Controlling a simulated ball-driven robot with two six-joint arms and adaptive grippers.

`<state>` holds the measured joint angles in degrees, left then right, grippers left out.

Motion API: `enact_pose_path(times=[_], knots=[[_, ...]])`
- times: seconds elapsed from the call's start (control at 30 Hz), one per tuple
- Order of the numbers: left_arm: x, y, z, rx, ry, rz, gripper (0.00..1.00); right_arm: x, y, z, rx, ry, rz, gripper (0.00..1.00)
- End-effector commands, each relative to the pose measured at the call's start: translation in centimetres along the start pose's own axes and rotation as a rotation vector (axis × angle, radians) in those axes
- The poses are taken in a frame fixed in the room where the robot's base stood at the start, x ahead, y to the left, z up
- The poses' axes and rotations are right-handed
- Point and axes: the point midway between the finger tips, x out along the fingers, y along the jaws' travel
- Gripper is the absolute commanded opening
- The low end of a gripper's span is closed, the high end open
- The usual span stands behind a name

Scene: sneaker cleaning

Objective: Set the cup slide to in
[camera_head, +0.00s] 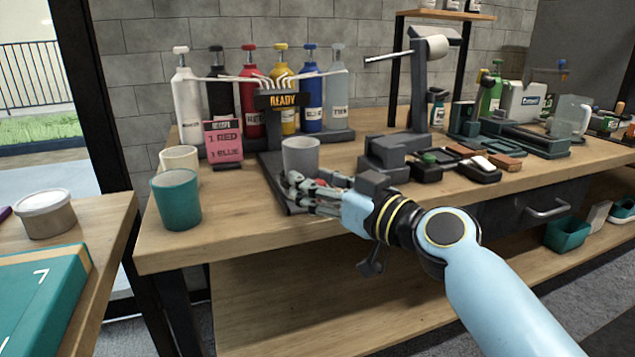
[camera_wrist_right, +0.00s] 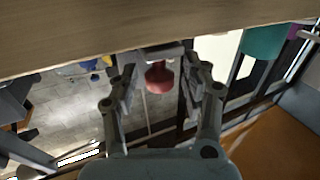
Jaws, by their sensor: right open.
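A grey cup (camera_head: 300,153) stands upright at the dark slide (camera_head: 272,182), a low track running from the dispenser (camera_head: 283,100) toward the table's front edge. The dispenser's sign reads READY. My right gripper (camera_head: 303,191) is low over the front part of the slide, just in front of the cup, and hides part of the track. Its fingers are apart, as the right wrist view (camera_wrist_right: 158,72) also shows, with nothing held between them. I cannot tell whether it touches the slide. My left gripper is not in view.
A teal cup (camera_head: 176,199) and a cream cup (camera_head: 180,162) stand left of the slide. Several coloured bottles (camera_head: 250,100) and a pink card (camera_head: 223,141) are behind. A grey stand (camera_head: 388,155) and dark trays (camera_head: 478,168) are to the right.

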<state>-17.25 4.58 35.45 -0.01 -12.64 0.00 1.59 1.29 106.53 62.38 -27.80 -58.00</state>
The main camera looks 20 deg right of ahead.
Motion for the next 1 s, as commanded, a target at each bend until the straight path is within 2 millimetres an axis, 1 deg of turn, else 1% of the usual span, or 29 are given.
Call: enact_pose_path(times=[0.07,0.17,0.43,0.9,0.97,1.0], knots=[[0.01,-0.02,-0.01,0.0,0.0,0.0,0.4,-0.02,0.0,0.01,0.0,0.0,0.0,0.47],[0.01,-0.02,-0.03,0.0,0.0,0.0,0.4,-0.03,0.0,0.01,0.0,0.0,0.0,0.35],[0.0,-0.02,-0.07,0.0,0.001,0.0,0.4,-0.05,0.01,0.01,0.0,0.0,0.0,0.0],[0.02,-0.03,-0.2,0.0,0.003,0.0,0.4,-0.07,0.0,0.06,0.001,-0.001,0.0,0.0],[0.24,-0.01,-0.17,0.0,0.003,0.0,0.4,0.24,0.13,0.13,0.001,0.0,0.0,0.0],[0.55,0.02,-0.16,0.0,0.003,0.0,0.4,0.71,0.34,0.22,0.001,0.001,0.0,0.0]])
